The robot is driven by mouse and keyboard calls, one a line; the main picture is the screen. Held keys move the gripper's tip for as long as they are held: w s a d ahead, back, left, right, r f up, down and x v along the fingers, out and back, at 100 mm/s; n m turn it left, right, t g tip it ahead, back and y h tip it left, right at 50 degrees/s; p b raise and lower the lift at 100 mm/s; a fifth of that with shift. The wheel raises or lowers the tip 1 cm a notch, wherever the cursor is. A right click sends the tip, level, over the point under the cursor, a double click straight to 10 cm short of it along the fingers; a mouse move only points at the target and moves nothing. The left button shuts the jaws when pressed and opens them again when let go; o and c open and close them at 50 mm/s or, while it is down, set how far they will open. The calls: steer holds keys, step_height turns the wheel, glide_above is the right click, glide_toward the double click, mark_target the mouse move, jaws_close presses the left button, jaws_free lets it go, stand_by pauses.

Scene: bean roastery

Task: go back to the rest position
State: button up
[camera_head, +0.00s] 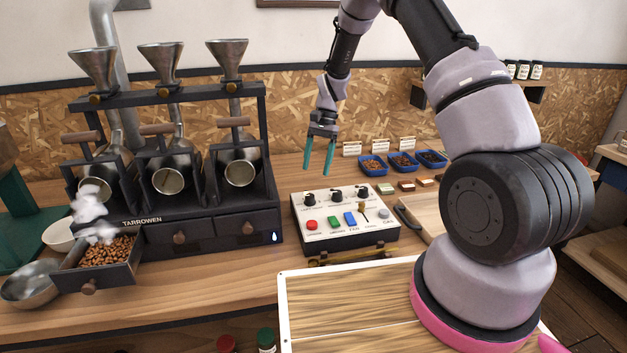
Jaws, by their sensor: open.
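My gripper (318,158) has two teal fingers that point down and stand apart with nothing between them. It hangs in the air above the counter, in the picture just above the control box (346,236). The box has black knobs, coloured buttons and a small lever on its top. My arm reaches over from the right and bends down to the gripper. The gripper touches nothing that I can see.
A black roaster (170,175) with several metal funnels stands at the left. Its left drawer (98,262) is pulled out, holds brown beans, and smoke rises there. Blue trays (373,166) of beans stand behind, near the wall.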

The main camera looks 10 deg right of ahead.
steer(key=shift+v, duration=0.8)
steer(key=s+d+r+n+t, duration=0.1)
steer(key=s+d+r+t, duration=0.15)
steer(key=r, duration=0.55)
steer(key=s+d+r+t, duration=0.1)
steer(key=s+r, duration=0.2)
steer(key=r, duration=0.5)
steer(key=s+d+r+n+t, duration=0.1)
steer(key=s+d+r, duration=0.15)
steer(key=r, duration=0.55)
steer(key=s+d+r+t, duration=0.1)
steer(key=s+r+t, duration=0.1)
steer(key=s, duration=0.4)
steer(key=s+d+r+n+t, duration=0.1)
steer(key=s+d+r+t, duration=0.1)
steer(key=s+r, duration=0.2)
steer(key=s+d+r+t, duration=0.2)
steer(key=s+r, duration=0.1)
steer(key=s, duration=0.7)
steer(key=shift+s+n+h, duration=0.2)
steer(key=shift+n+h, duration=0.1)
steer(key=shift+h, duration=0.1)
